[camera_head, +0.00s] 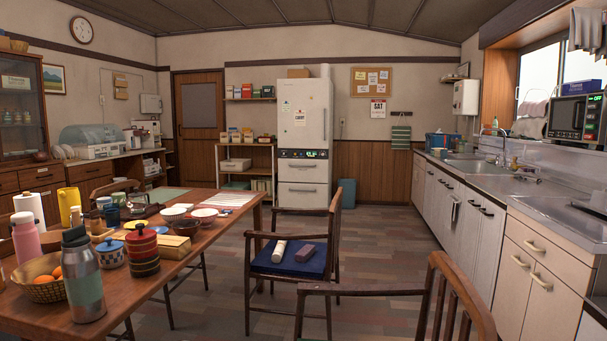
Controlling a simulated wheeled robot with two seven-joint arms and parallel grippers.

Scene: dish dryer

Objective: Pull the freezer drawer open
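The tall white refrigerator (303,112) stands against the far wall, a little right of the picture's middle. Its upper door is shut and carries a few notes. Below it is a dark control band (303,154) with a lit green display. Under the band are an upper drawer (303,176) and a lower drawer (303,200), each with a horizontal handle. Both look shut. I cannot tell which of them is the freezer drawer. Neither of my grippers shows in the head view.
A cluttered dining table (185,247) fills the left front. A chair with a blue cushion (293,257) stands beside it, and another chair (440,300) is in the right foreground. A counter with a sink (474,166) runs along the right. Open floor (388,225) lies between chairs and counter.

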